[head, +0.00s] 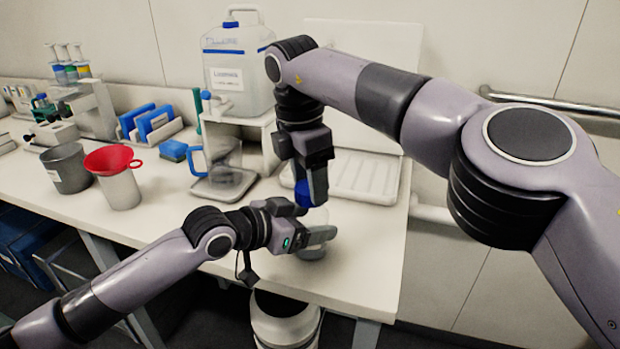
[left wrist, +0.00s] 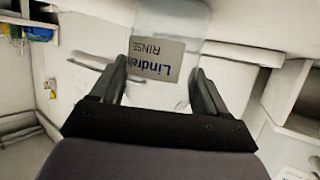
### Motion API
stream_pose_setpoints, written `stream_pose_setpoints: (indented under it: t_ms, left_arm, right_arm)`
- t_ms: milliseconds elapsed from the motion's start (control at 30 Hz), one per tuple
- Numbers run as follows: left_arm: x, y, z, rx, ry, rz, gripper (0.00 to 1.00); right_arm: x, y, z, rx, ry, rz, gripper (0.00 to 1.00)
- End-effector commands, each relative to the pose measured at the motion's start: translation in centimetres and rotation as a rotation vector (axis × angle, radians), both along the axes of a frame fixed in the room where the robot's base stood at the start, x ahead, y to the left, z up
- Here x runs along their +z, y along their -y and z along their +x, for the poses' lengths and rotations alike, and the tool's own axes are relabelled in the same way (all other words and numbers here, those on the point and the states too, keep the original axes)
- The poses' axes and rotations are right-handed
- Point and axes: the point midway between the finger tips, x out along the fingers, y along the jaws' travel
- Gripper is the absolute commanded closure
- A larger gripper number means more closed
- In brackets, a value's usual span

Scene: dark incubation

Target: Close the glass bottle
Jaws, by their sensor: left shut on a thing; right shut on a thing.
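The glass bottle (head: 312,253) stands near the right front part of the bench in the head view, mostly hidden by my left gripper (head: 320,238). My left gripper is shut on it from the side. In the left wrist view the clear bottle (left wrist: 170,20) with a grey label lies between the fingers (left wrist: 160,88). My right gripper (head: 314,192) points down above the bottle and is shut on a blue cap (head: 302,193). The cap is partly hidden by the fingers. I cannot tell whether the cap touches the bottle's mouth.
Behind are a large carboy (head: 238,75) on a white stand and a white ribbed tray (head: 368,178). A red funnel (head: 112,160) and a grey bin (head: 66,168) stand farther left. The front right bench is clear.

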Motion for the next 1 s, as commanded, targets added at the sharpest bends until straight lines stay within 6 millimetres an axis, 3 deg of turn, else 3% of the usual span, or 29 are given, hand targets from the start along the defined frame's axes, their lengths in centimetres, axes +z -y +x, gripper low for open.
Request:
stream_pose_setpoints:
  t_ms: [167, 467, 500, 567, 767, 833, 1000]
  left_arm:
    - [-0.16, -0.05, -0.01, 0.0, -0.002, 0.003, 1.0]
    - [-0.18, -0.07, 0.0, 0.001, -0.004, 0.004, 1.0]
    - [-0.18, -0.07, 0.0, 0.001, -0.004, 0.004, 1.0]
    - [-0.18, -0.07, 0.0, 0.001, -0.004, 0.004, 1.0]
    - [-0.18, -0.06, -0.01, 0.001, -0.003, 0.003, 1.0]
    - [-0.17, -0.06, -0.01, 0.001, -0.002, 0.003, 1.0]
    - [-0.17, -0.05, -0.02, 0.0, -0.002, 0.003, 1.0]
  right_arm:
    - [0.1, -0.01, -0.03, -0.124, 0.001, 0.0, 0.73]
    - [0.11, 0.02, -0.03, -0.131, 0.001, 0.0, 0.73]
    - [0.11, 0.02, -0.03, -0.131, 0.001, 0.0, 0.35]
    - [0.09, 0.01, -0.03, -0.13, 0.001, 0.0, 0.19]
    - [0.04, 0.02, -0.02, -0.129, 0.001, 0.0, 0.19]
    - [0.02, 0.02, -0.02, -0.129, 0.001, 0.0, 0.0]
    - [0.0, 0.01, -0.03, -0.128, 0.0, 0.0, 0.0]
